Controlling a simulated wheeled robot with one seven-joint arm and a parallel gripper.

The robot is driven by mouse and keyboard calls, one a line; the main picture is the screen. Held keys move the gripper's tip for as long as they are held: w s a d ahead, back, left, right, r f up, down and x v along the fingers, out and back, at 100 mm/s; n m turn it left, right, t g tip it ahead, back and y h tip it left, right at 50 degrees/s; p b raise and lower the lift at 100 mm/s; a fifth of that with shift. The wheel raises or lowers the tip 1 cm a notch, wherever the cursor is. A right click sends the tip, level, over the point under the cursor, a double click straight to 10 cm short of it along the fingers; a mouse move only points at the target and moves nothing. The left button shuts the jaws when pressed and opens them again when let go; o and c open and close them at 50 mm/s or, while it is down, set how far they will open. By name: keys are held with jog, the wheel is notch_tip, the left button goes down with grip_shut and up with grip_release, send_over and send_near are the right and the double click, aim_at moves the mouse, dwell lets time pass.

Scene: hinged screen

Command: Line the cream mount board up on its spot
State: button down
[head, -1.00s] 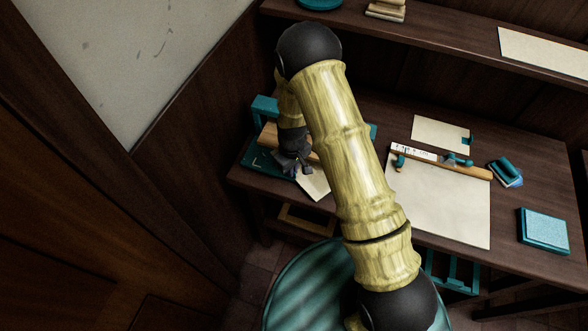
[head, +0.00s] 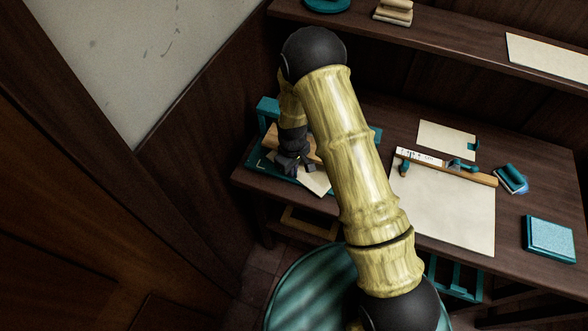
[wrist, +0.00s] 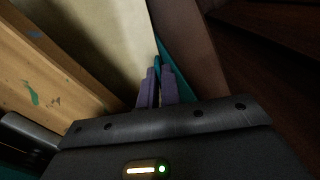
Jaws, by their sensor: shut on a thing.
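The cream mount board (head: 315,181) lies over the teal mat (head: 254,162) at the left end of the desk, partly hidden by my gripper and arm. My gripper (head: 287,170) is low over the mat, shut on the board's edge. In the wrist view the purple fingers (wrist: 156,88) close on the edge of the pale board (wrist: 112,30). A teal strip (wrist: 178,62) shows beside that edge. How well the board matches any mark on the mat cannot be told.
A wooden bar (wrist: 40,70) runs beside the board, with a teal frame (head: 267,106) behind it. A wall stands close on the left.

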aim_at(300, 179)
jog(key=shift+w+a, duration=0.1)
jog(key=shift+w, duration=0.05)
jog(key=shift+s+d+n, duration=0.25)
jog(key=shift+d+n, duration=0.15)
jog(key=shift+n, duration=0.1)
dwell(0.4)
jog(key=shift+s+d+n, duration=0.1)
jog(key=shift+s+n, duration=0.2)
jog(key=shift+n, duration=0.1)
jog(key=shift+d, duration=0.1)
jog(key=shift+s+d+n, duration=0.3)
jog(key=shift+d+n, duration=0.5)
jog(key=shift+n, duration=0.3)
dwell(0.5)
jog(key=c, duration=1.5)
grip_release()
jog(key=shift+c, duration=0.2)
